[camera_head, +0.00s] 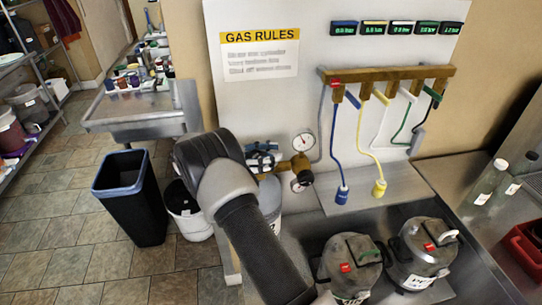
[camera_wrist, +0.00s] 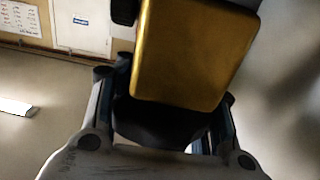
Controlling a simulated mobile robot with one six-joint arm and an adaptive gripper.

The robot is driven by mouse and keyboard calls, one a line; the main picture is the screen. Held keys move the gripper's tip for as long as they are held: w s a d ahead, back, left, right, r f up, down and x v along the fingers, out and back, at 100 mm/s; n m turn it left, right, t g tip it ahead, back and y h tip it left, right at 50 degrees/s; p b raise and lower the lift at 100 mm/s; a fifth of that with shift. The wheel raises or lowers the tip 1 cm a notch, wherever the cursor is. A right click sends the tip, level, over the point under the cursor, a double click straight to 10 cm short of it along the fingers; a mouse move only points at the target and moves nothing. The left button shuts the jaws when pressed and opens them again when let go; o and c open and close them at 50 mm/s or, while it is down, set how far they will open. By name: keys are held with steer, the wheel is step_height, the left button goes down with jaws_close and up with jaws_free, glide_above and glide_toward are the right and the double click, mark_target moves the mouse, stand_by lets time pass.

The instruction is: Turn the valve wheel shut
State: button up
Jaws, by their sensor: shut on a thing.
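In the head view my gripper (camera_head: 264,158) is at the gas cylinder's valve, just left of the brass regulator (camera_head: 299,165). My arm comes up from the bottom and covers part of the cylinder (camera_head: 270,195). In the wrist view the gripper (camera_wrist: 170,110) has a finger on each side of a dark, rounded thing, which looks like the valve wheel (camera_wrist: 160,125). A brass block (camera_wrist: 190,50) stands just beyond it and hides part of it. The fingers are closed on the wheel. How far the wheel is turned cannot be told.
Two round gauges, one being the upper gauge (camera_head: 304,142), sit by the regulator. A wooden manifold (camera_head: 385,74) with coloured hoses hangs on the panel. A black bin (camera_head: 133,195) stands on the floor at left.

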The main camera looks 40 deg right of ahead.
steer(key=shift+s+a+f+m+g+y, duration=0.1)
steer(key=shift+a+m+g+y, duration=0.1)
steer(key=shift+m+g+y, duration=0.4)
steer(key=shift+g, duration=0.3)
steer(key=o, duration=0.6)
steer(key=shift+o, duration=1.4)
steer(key=shift+a, duration=0.15)
steer(key=shift+o, duration=1)
